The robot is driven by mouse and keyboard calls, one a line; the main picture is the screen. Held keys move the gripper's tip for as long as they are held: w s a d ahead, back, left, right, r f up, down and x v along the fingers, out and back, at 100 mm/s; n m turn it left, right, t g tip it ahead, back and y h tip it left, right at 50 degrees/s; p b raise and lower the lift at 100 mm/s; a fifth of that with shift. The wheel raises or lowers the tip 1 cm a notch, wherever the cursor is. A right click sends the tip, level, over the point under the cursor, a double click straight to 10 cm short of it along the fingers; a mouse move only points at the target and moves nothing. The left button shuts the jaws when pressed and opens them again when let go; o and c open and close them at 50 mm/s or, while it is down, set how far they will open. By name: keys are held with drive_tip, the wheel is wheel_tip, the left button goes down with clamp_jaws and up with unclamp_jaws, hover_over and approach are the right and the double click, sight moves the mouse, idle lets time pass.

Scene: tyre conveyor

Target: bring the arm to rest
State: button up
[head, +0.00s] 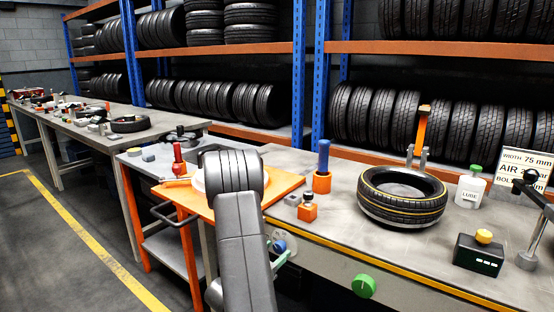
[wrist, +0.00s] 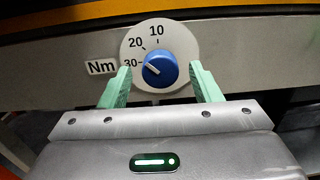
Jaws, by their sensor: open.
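My arm (head: 243,235) stretches forward from the bottom middle of the head view, its elbow raised in front of an orange-topped cart. My gripper (wrist: 163,86) is at the front face of the workbench. Its two green fingers are apart and empty, one on each side of a blue knob (wrist: 160,68), which also shows in the head view (head: 279,245). I cannot tell how close the fingers are to the dial plate. The knob's white pointer aims left, near the 30 mark on a dial labelled Nm.
The workbench (head: 320,225) holds a tyre (head: 402,196), a LUBE bottle (head: 470,187), a black box with a yellow button (head: 479,253) and small tools. A green knob (head: 364,286) sits on its front. The orange-topped cart (head: 285,184) stands left. Floor at far left is clear.

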drive_tip(key=v, duration=1.3)
drive_tip(key=x, duration=1.4)
drive_tip(key=shift+d+r, duration=0.1)
drive_tip(key=shift+s+a+m, duration=0.15)
drive_tip(key=shift+a+m, duration=0.1)
drive_tip(key=shift+m, duration=0.95)
drive_tip(key=m+p, duration=0.2)
drive_tip(key=m, duration=0.4)
drive_tip(key=shift+r, duration=0.1)
drive_tip(key=shift+s+a+m+p, duration=0.15)
drive_tip(key=shift+a+m+p, duration=0.05)
drive_tip(key=shift+m+p, duration=0.1)
drive_tip(key=shift+v, duration=2.05)
